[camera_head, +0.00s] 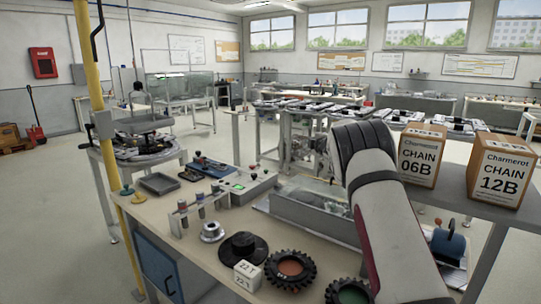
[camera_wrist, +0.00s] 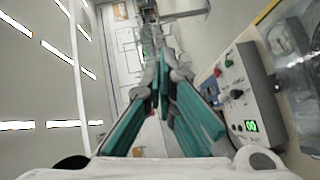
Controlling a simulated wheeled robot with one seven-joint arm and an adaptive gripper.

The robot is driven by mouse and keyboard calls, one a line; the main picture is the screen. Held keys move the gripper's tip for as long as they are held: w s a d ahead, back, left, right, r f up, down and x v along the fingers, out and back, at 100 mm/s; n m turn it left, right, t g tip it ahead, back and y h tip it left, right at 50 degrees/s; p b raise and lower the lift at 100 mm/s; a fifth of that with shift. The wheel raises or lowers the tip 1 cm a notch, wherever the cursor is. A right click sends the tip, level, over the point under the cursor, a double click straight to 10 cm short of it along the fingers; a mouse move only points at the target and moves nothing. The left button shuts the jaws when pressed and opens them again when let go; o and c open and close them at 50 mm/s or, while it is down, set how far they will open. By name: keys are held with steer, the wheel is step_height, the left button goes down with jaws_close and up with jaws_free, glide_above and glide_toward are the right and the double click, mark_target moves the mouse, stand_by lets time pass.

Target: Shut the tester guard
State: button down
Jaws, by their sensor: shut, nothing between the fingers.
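The tester's grey control box (camera_head: 240,187) sits on the bench with a lit green display. The same control box shows at the right of the wrist view (camera_wrist: 238,88), with its knobs and green readout. A low grey, partly see-through housing (camera_head: 305,207), which looks like the tester guard, stands right of the box and runs behind my arm. I cannot tell how far open it is. My gripper (camera_wrist: 162,85) has teal fingers, shut and empty, beside the control box in the wrist view. In the head view my arm covers the right part of the housing, and I cannot make out the gripper clearly.
Sprockets (camera_head: 290,270), a black flanged part (camera_head: 243,249) and a white marked block (camera_head: 248,275) lie along the bench front. A yellow post (camera_head: 97,130) stands at left. Chain boxes (camera_head: 500,170) stand on a grey shelf at right. Open floor lies left.

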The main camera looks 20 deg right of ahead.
steer(key=shift+d+f, duration=0.1)
steer(key=shift+d, duration=0.05)
stand_by(0.5)
steer(key=s+a+r+m+g+h, duration=0.1)
steer(key=s+a+r+m+g, duration=0.2)
steer(key=s, duration=0.7)
steer(key=s+a+r+m, duration=0.4)
steer(key=s+r, duration=0.1)
steer(key=s, duration=0.5)
steer(key=s+a+r+m+g+h, duration=0.1)
steer(key=s+a+r+m+g, duration=0.2)
steer(key=s, duration=0.7)
steer(key=s+a+f+m+g+y, duration=0.1)
steer(key=s+a, duration=0.5)
steer(key=s, duration=0.6)
steer(key=s+a+f+m+g+y+p, duration=0.1)
steer(key=s+a+f, duration=0.3)
steer(key=s, duration=0.8)
steer(key=s+a+f+m+g+y+p, duration=0.1)
steer(key=s+a+f+m+g+y, duration=0.1)
steer(key=s+a, duration=0.6)
steer(key=s+f+g, duration=0.1)
steer(key=s, duration=0.4)
steer(key=shift+f+g, duration=0.2)
steer(key=shift+g, duration=0.1)
steer(key=shift+s, duration=0.1)
